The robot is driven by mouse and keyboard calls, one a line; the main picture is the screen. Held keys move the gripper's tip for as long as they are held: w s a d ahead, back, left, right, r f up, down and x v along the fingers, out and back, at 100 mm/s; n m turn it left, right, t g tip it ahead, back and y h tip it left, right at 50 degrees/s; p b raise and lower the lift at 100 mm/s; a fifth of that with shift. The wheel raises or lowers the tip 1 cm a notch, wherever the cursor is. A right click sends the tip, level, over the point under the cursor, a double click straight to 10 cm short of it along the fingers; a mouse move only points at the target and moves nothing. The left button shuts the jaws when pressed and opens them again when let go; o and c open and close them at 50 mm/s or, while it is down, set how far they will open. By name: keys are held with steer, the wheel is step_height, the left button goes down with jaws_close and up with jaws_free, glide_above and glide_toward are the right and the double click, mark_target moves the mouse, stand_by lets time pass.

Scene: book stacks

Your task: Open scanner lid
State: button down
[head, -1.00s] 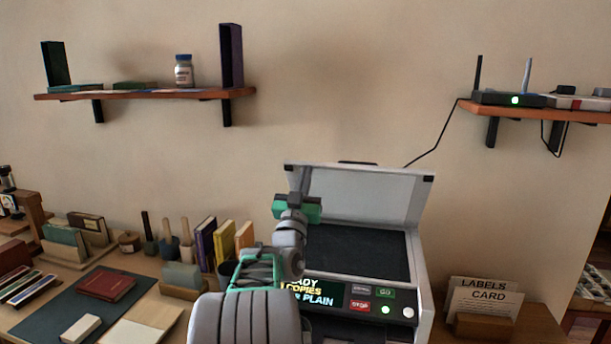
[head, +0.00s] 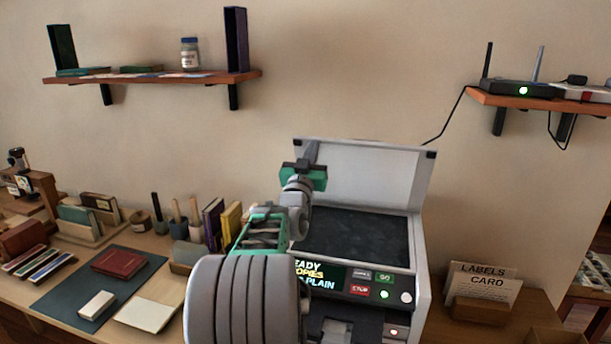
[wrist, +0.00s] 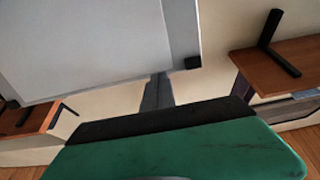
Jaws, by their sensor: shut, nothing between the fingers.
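The scanner (head: 424,275) stands on the desk with its lid (head: 375,175) raised, close to upright. The dark glass bed (head: 355,235) is exposed below it. My gripper (head: 310,152) is in front of the left part of the lid, fingers pointing toward it; I cannot tell if they touch. In the wrist view, the lid's pale underside (wrist: 90,45) fills the upper left, and my gripper's shut fingers (wrist: 157,88) overlap its lower edge. They hold nothing. My arm hides the scanner's left front.
A shelf (head: 150,78) with books and a jar is at the upper left. A router shelf (head: 545,100) is at the right. A card holder (head: 482,310) stands right of the scanner. Books, pots and pads crowd the desk's left side.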

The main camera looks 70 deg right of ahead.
steer(key=b+v, duration=0.6)
steer(key=v, duration=0.7)
steer(key=w+a+f+n+t+y+p, duration=0.2)
steer(key=w+a+f+y, duration=0.2)
steer(key=w+a, duration=0.3)
steer(key=w+a+f+n+t+y+p, duration=0.25)
steer(key=w+a+f+y, duration=0.2)
steer(key=w, duration=0.45)
steer(key=w+a+f+n+y+p, duration=0.1)
steer(key=w+a+f+n+y, duration=0.15)
steer(key=a, duration=0.45)
steer(key=w+a+f+n+y+p, duration=0.1)
steer(key=w+a+f+y, duration=0.15)
steer(key=a, duration=0.45)
steer(key=s+a+f+n+g+y+p, duration=0.1)
steer(key=s+a+f+n+y, duration=0.1)
steer(key=a, duration=0.7)
steer(key=s+a+f+n+g+y+p, duration=0.1)
steer(key=s+a+f+n+g+y, duration=0.1)
steer(key=s+a, duration=0.3)
steer(key=s+a+f+n+g+y+p, duration=0.1)
steer(key=s+a+f+n+y, duration=0.2)
steer(key=a, duration=0.9)
steer(key=shift+s+a+n+y+p, duration=0.35)
steer(key=shift+a+n+y+p, duration=0.05)
steer(key=shift+n+y, duration=0.45)
